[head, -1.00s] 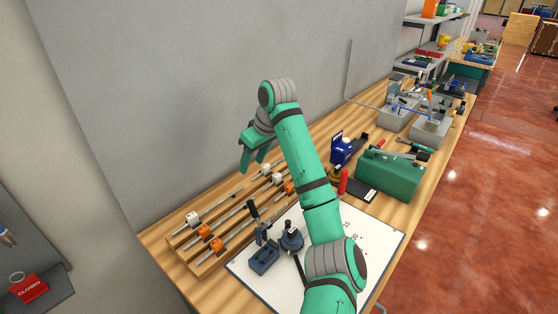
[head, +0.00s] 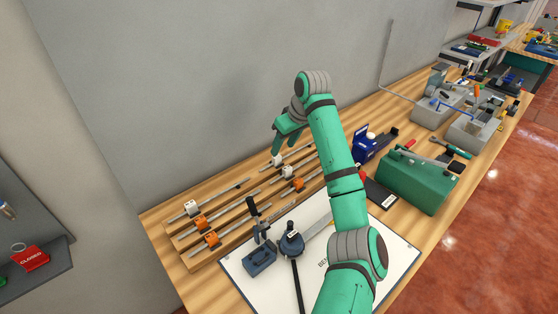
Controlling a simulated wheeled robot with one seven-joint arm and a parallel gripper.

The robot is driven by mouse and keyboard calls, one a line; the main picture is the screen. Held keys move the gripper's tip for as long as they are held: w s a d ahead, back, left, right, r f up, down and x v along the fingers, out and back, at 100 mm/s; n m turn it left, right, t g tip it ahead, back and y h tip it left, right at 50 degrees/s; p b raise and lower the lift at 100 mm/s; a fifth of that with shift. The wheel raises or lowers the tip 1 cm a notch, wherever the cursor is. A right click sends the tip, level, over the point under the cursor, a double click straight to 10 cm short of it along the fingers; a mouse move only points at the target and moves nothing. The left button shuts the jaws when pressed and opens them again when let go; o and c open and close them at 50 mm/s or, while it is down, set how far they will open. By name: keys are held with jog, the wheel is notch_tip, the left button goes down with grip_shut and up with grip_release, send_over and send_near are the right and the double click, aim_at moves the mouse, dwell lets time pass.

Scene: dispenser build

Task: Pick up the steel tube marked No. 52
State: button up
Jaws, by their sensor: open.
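Several steel tubes lie in rows on a wooden rack (head: 187,253) at the left end of the bench. Some carry white blocks, such as the white-tagged tube (head: 230,189); others carry orange blocks, such as the orange-tagged tube (head: 228,231). The markings are too small to read, so I cannot tell which tube is No. 52. My green gripper (head: 284,147) is open and empty. In the picture it appears above the far right end of the rack, apart from the tubes. My arm hides part of the bench behind it.
A blue-grey bender-like tool (head: 291,244) with dark handles stands on a white board (head: 385,262) at the front. A green toolbox (head: 418,180), a blue device (head: 367,143) and grey bins (head: 472,131) stand to the right. A grey wall backs the bench.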

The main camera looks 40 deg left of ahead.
aim_at(278, 157)
jog(key=shift+s+x, duration=0.1)
jog(key=shift+x, duration=1.25)
jog(key=shift+s+x, duration=0.15)
jog(key=shift+x, duration=1.2)
jog(key=shift+a+r, duration=0.1)
jog(key=shift+a, duration=0.05)
jog(key=shift+c, duration=0.6)
jog(key=shift+w, duration=0.1)
jog(key=c, duration=1)
jog(key=shift+o, duration=0.2)
